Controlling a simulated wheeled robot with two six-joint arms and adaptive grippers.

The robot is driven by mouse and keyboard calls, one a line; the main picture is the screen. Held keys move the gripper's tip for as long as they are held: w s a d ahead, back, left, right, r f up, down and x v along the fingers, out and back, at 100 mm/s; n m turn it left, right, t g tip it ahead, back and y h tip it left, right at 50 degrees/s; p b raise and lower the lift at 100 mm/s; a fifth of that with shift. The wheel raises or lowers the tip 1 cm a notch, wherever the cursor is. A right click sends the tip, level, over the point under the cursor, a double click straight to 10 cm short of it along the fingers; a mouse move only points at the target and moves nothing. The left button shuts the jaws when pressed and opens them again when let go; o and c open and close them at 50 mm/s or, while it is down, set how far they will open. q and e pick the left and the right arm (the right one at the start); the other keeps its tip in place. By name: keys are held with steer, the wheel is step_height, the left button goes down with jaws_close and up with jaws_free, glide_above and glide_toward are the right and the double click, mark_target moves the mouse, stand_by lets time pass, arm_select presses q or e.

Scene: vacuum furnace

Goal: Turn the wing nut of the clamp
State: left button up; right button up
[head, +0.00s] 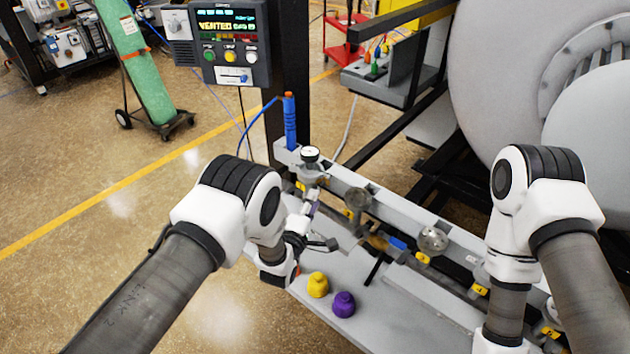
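A round gauge (310,154) stands on a metal fitting (312,174) just above the upper finger. The clamp and its wing nut are too small and too covered by the gripper to make out surely. My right arm (505,305) reaches down at the right, and its gripper is below the picture edge.
A yellow knob (318,284) and a purple knob (344,304) stand on the grey shelf (372,324) near my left gripper. A blue cylinder (290,122) rises at the rail's end. A control panel (229,42) reads VENTED. The large furnace (490,70) fills the right back.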

mark_target(325, 179)
arm_select(q)
steer(key=p+x, duration=0.1)
steer(key=x, duration=0.5)
steer(key=shift+w+d, duration=0.15)
steer(key=shift+w, duration=0.1)
steer(key=shift+f, duration=0.1)
steer(key=shift+c, duration=0.3)
jaws_close()
steer(key=shift+f+m+b, duration=0.2)
steer(key=shift+m+b, duration=0.3)
steer(key=shift+b, duration=0.15)
steer(key=shift+r, duration=0.2)
steer(key=shift+o, duration=0.3)
jaws_free()
